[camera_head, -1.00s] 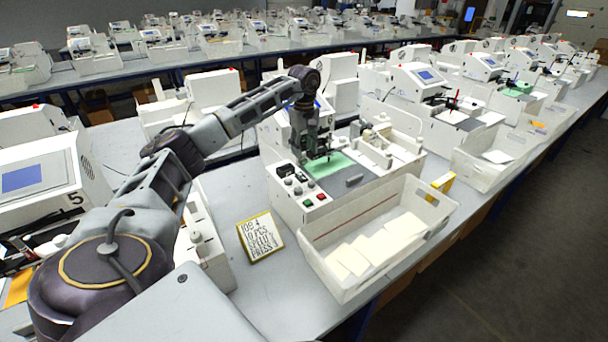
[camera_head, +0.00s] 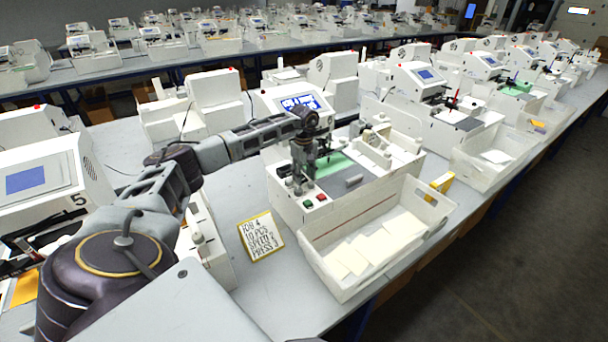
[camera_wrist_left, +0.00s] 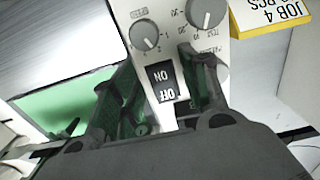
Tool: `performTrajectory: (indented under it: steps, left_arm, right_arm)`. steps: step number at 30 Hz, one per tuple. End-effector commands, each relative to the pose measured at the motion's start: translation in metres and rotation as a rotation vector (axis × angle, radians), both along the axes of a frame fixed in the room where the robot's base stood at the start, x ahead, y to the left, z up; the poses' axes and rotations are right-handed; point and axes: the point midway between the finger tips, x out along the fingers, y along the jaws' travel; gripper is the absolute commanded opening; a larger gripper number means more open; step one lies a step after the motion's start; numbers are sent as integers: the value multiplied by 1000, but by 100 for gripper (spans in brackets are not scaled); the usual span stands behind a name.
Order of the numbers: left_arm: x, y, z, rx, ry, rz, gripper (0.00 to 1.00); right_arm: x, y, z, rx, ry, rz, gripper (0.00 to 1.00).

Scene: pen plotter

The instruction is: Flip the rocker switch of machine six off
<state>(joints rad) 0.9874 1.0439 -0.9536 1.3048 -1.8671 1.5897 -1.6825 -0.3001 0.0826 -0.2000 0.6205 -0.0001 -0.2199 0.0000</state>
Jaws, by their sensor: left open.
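The white machine (camera_head: 345,208) right of machine 5 has a lit screen (camera_head: 300,102), a green sheet (camera_head: 333,165) and a front control panel; its own number is not readable. Its black rocker switch (camera_wrist_left: 163,83), marked ON and OFF, shows in the left wrist view; which side is pressed is hard to tell. My left gripper (camera_head: 304,187) is open and points down over the panel. In the left wrist view its fingers (camera_wrist_left: 165,85) stand on either side of the switch, apparently above it. The gripper hides the switch in the head view. My right gripper is not in view.
Two dials, a nearer one (camera_wrist_left: 145,35) and a larger one (camera_wrist_left: 206,13), lie close to the switch. A job card (camera_head: 261,237) and a white paper bin (camera_head: 345,292) stand in front.

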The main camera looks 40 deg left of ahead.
Motion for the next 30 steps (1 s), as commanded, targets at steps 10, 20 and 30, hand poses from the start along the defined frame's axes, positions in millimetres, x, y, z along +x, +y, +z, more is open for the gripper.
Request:
performTrajectory:
  steps: [10,20,30]
  left_arm:
    - [0,0,-3,0,0,0,45]
    - [0,0,-3,0,0,-1,4]
    - [1,1,-2,-39,11,1,0]
  right_arm:
    - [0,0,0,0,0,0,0]
    - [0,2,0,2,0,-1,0]
    - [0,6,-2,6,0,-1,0]
